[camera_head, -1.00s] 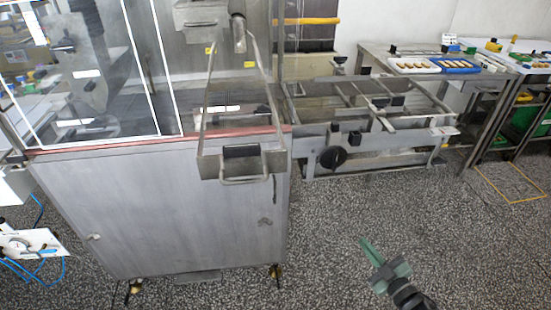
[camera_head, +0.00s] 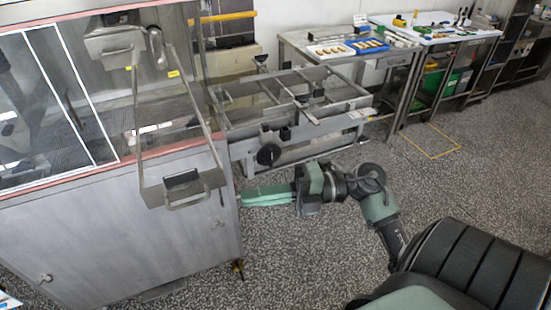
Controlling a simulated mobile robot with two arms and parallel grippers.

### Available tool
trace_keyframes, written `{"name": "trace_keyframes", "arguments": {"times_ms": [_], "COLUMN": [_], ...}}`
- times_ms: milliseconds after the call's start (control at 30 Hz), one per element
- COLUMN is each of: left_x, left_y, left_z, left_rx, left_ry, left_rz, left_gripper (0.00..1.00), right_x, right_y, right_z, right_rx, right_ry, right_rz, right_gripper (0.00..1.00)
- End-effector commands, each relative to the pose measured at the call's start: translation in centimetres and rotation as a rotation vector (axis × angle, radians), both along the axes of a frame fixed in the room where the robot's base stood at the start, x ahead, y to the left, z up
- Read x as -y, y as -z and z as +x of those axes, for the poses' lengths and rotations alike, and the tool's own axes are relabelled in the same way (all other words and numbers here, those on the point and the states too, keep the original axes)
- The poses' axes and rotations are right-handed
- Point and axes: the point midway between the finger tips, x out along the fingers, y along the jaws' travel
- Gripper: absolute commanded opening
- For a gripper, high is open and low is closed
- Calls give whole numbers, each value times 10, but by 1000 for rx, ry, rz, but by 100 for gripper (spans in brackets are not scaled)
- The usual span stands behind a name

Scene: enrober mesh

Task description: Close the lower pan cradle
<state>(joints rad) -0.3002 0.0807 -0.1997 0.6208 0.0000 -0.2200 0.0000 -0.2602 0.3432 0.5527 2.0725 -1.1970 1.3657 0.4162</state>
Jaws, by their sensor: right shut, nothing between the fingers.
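The lower pan cradle (camera_head: 182,188) is a grey metal frame with two long side rails, a front plate with a black block, and a bar handle (camera_head: 188,201). It juts out over the front of the steel cabinet (camera_head: 130,245), so it stands pulled out. My right gripper (camera_head: 243,198) has green fingers, shut and empty. It points left, right of the cradle's handle and near the cabinet's right edge in the picture. I see a gap in the picture between fingers and handle; the depth between them is hard to judge. My left gripper is not in view.
A metal conveyor frame (camera_head: 290,115) with a black knob (camera_head: 268,155) stands right of the cabinet. Behind it is a table (camera_head: 300,42) with trays of small pieces. Glass panels (camera_head: 45,90) enclose the machine's upper left. The speckled floor at centre right is free.

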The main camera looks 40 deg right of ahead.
Motion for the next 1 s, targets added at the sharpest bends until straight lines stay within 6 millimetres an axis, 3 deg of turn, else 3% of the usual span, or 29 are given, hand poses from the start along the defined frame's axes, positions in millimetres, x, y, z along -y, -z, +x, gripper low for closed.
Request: {"name": "trace_keyframes", "arguments": {"times_ms": [167, 400, 1000], "left_x": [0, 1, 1], "left_y": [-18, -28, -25], "left_z": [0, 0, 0], "left_rx": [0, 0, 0], "left_ry": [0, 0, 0], "left_rz": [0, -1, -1], "left_gripper": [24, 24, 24], "right_x": [-30, -18, -14], "right_y": [-6, -2, 1], "right_z": [20, 49, 60], "right_rx": [3, 2, 1], "right_ry": [1, 1, 0], "right_rz": [4, 3, -1], "right_gripper": [0, 0, 0]}}
